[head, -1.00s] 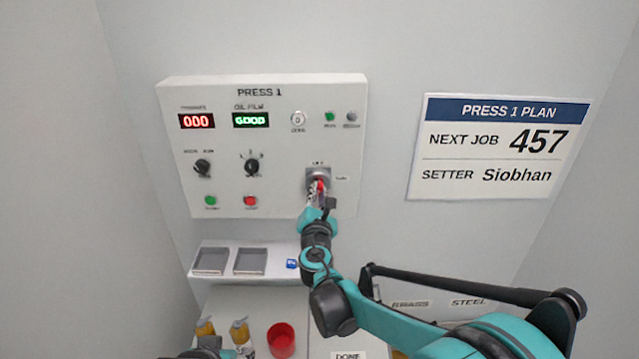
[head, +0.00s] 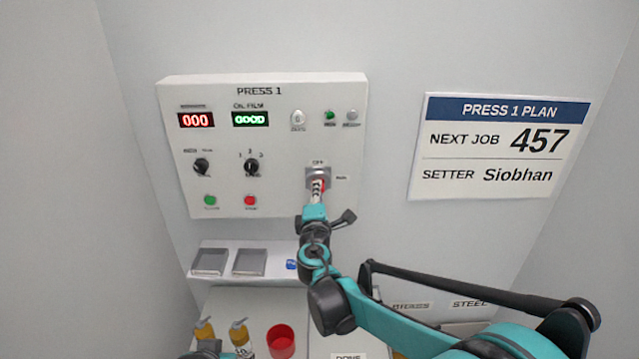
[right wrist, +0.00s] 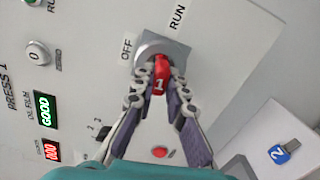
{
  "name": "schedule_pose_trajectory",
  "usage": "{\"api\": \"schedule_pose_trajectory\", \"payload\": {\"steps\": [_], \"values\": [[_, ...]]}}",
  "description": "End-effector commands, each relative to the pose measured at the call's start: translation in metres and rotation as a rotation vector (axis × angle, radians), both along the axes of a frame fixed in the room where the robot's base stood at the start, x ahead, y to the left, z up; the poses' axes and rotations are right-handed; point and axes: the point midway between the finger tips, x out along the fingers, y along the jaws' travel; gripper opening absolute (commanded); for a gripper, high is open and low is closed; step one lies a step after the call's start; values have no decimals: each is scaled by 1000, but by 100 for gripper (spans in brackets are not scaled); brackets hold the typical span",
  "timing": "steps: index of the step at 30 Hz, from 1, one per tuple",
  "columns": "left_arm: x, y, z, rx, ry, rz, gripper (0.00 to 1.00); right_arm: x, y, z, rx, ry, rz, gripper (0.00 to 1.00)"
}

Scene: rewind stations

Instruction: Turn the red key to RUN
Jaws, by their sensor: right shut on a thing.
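The red key (right wrist: 162,75), marked 1, sits in the round lock (right wrist: 150,50) on a square grey plate. The OFF and RUN labels stand beside the plate. My right gripper (right wrist: 165,84) is shut on the key at the lock. In the head view the lock plate (head: 318,174) is at the panel's lower right, and my right gripper (head: 317,188) reaches it from below, partly covering the key. Which label the key points to is hard to tell.
The PRESS 1 panel (head: 225,145) has displays reading 000 and GOOD, knobs and buttons. A blue key marked 2 (right wrist: 281,152) lies on the shelf below.

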Motion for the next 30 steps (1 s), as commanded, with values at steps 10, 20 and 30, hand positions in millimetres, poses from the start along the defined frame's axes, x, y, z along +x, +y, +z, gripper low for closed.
{"api": "schedule_pose_trajectory", "payload": {"steps": [10, 20, 30], "values": [[0, 0, -3, 0, 0, 0, 54, 0, 1, 0, 293, 0, 1, 34], [0, 0, -3, 0, 0, 0, 54, -1, 1, 1, 289, 0, 1, 37], [0, 0, -3, 0, 0, 0, 54, -57, 3, 1, 289, 1, 3, 37]]}}
